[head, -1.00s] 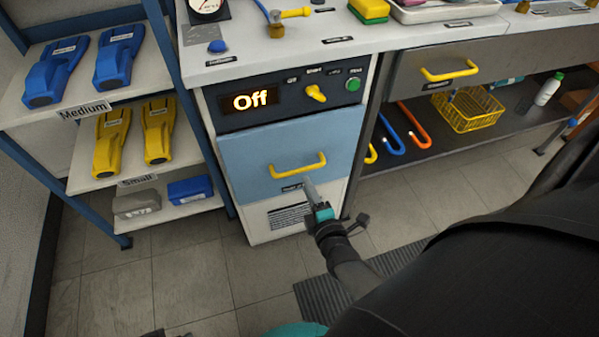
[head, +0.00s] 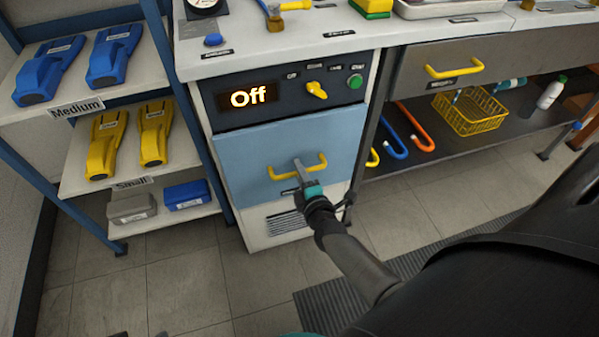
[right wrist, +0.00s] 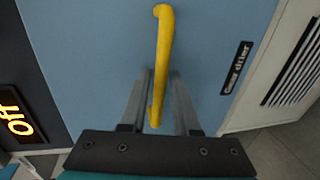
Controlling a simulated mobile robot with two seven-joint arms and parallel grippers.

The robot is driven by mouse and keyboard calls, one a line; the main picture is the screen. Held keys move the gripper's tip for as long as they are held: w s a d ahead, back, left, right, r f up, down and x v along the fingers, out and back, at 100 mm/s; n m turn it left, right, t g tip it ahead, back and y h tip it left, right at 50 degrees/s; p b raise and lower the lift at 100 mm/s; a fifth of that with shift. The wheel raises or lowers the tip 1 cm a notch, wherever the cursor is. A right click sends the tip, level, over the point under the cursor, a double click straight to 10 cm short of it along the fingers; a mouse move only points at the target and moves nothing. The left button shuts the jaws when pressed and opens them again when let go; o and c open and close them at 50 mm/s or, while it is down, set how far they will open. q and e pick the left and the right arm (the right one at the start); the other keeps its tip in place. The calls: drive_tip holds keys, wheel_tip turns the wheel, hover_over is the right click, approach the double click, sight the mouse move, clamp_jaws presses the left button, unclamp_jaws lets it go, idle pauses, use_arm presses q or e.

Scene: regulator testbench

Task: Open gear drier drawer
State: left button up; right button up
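The gear drier drawer (head: 245,160) is a light blue front on a white cabinet, and it is shut. Its yellow handle (head: 281,174) runs across the middle; the handle also shows in the right wrist view (right wrist: 163,55). My right gripper (head: 299,168) is at the handle's middle. In the right wrist view its fingers (right wrist: 161,95) are apart, one on each side of the handle, with a gap on the right side. The label "Gear drier" (right wrist: 236,67) is beside the handle.
The drier's panel (head: 285,97) above the drawer reads "Off" and has a yellow knob (head: 316,90) and a green button (head: 355,81). A shelf rack (head: 82,107) with blue and yellow parts stands at left. The floor (head: 190,275) before the drawer is mostly clear.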

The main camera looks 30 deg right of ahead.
clamp_jaws()
idle(1.4)
